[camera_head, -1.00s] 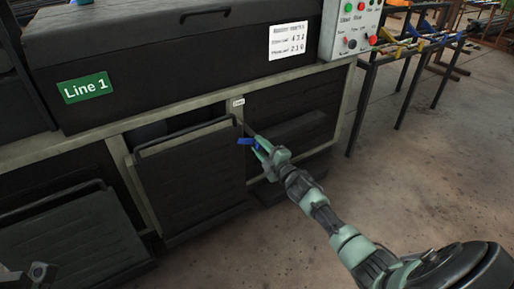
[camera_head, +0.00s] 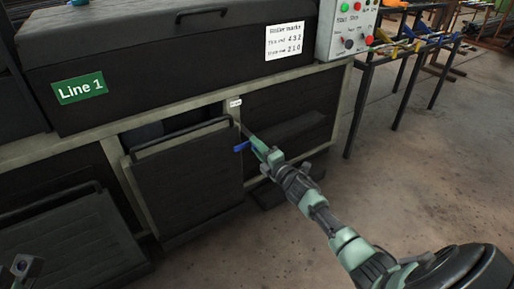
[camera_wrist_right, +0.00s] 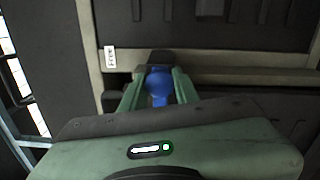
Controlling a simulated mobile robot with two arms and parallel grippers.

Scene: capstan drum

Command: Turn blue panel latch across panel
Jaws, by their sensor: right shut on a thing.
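The blue latch (camera_head: 241,147) is on the pale frame post at the right edge of a dark panel (camera_head: 185,185). Its visible end points left and slightly down, at the panel's right edge. My right gripper (camera_head: 262,149) is shut on the latch. In the right wrist view the blue latch (camera_wrist_right: 158,84) sits between the two green fingers (camera_wrist_right: 158,92), with a dark block behind it. The fingers hide part of the latch in the head view. My left gripper's fingers do not show.
The panel has a bar handle along its top, with a dark gap above. Another panel (camera_head: 70,240) stands lower left. A control box (camera_head: 346,28) and a metal rack (camera_head: 400,60) are at upper right. Concrete floor (camera_head: 420,170) is open to the right.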

